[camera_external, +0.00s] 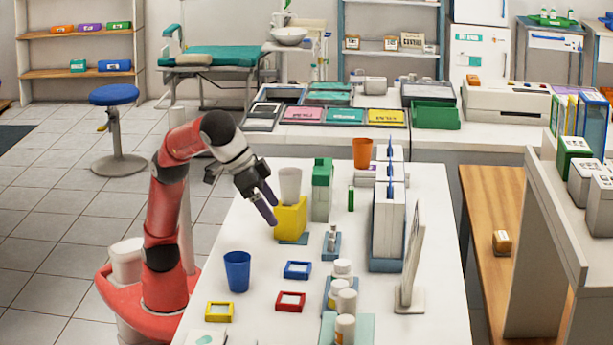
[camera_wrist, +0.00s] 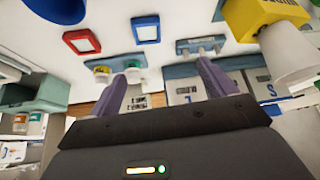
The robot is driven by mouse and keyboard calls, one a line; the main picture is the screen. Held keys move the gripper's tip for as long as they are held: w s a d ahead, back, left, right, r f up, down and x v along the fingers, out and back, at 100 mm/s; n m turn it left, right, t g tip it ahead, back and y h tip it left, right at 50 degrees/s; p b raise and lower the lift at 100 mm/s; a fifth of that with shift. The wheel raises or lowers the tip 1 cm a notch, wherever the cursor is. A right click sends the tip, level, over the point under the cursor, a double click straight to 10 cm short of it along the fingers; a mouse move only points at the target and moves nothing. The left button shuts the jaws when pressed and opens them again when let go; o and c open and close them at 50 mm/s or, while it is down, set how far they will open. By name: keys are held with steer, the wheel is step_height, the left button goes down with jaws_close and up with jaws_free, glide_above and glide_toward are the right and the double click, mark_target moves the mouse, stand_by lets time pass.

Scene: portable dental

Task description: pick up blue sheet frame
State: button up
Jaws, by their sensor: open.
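The blue sheet frame (camera_external: 297,270) lies flat on the white table, a small blue rectangle with a white middle. It also shows in the wrist view (camera_wrist: 146,29) near the top, left of centre. My gripper (camera_external: 267,206) is over the table, behind and left of the frame, beside the yellow box. Its two purple-grey fingers point down and are apart, with nothing held between them. In the wrist view my gripper (camera_wrist: 168,78) reaches up from the bottom, and the blue frame lies beyond the fingertips.
A red frame (camera_external: 290,302) and a yellow frame (camera_external: 219,312) lie near the blue one. A blue cup (camera_external: 237,271) stands to its left, white-capped bottles (camera_external: 342,285) to its right. The yellow box (camera_external: 291,219) with a white cup (camera_external: 290,184) stands close to my fingers.

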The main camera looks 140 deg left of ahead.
steer(key=w+d+f, duration=0.1)
steer(key=w+f, duration=0.1)
steer(key=w, duration=0.1)
glide_toward(298, 269)
steer(key=shift+d+f+n, duration=0.1)
steer(key=shift+d+n, duration=0.05)
steer(key=shift+n, duration=0.25)
steer(key=b+x, duration=0.1)
steer(key=x, duration=0.6)
steer(key=shift+a+f, duration=0.25)
steer(key=c, duration=1.2)
